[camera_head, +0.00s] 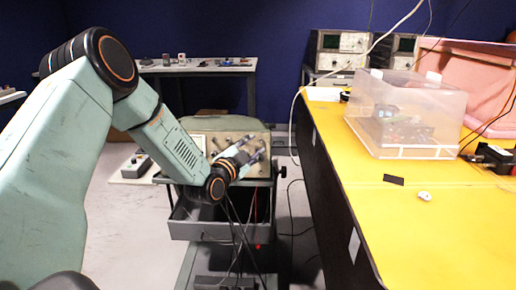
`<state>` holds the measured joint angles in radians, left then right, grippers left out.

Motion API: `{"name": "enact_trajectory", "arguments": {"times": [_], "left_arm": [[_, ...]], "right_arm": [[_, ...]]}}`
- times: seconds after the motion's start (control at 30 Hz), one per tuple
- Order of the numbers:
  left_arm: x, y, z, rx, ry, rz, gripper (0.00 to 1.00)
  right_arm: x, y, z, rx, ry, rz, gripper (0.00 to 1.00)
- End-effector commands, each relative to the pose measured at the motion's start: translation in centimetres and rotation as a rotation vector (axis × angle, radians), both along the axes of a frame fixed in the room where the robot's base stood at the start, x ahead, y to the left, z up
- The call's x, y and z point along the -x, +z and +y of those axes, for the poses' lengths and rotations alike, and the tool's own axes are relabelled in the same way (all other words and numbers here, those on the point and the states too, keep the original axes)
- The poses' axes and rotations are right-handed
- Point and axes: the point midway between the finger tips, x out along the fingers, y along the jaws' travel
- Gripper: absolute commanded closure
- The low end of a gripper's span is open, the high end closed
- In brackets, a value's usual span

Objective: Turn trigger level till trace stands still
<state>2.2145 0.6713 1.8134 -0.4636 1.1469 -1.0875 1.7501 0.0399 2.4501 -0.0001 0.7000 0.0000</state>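A beige instrument (198,127) with a greenish top and small knobs on its front panel stands on a grey cart in the middle. My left arm comes in from the left and crosses in front of it. My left gripper (254,148) is at the right part of the panel, its two fingers apart. I cannot tell whether they touch a knob. The arm and gripper hide much of the panel; no trace can be made out, and the trigger level knob cannot be singled out. My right gripper is not in view.
A yellow-topped table (350,215) with a clear plastic box (407,115) fills the right side. Other bench instruments (340,48) stand at the back right. A grey drawer (200,226) and hanging cables are below the instrument. A bench with small parts (205,66) stands behind.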

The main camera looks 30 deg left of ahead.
Motion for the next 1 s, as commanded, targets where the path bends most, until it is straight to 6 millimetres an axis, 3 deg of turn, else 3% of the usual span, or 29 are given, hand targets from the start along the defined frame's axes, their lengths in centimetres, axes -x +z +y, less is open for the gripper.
{"name": "enact_trajectory", "arguments": {"times": [0.2,0.57,1.0], "left_arm": [[-2.3,-0.1,0.0,-0.002,-0.002,0.001,0.65],[-2.8,0.0,-0.1,0.002,-0.001,0.001,0.65],[-2.8,0.0,-0.1,0.002,-0.001,0.001,1.00]], "right_arm": [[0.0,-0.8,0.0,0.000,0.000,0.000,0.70],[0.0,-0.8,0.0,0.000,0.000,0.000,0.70],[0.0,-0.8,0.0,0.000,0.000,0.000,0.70]]}}
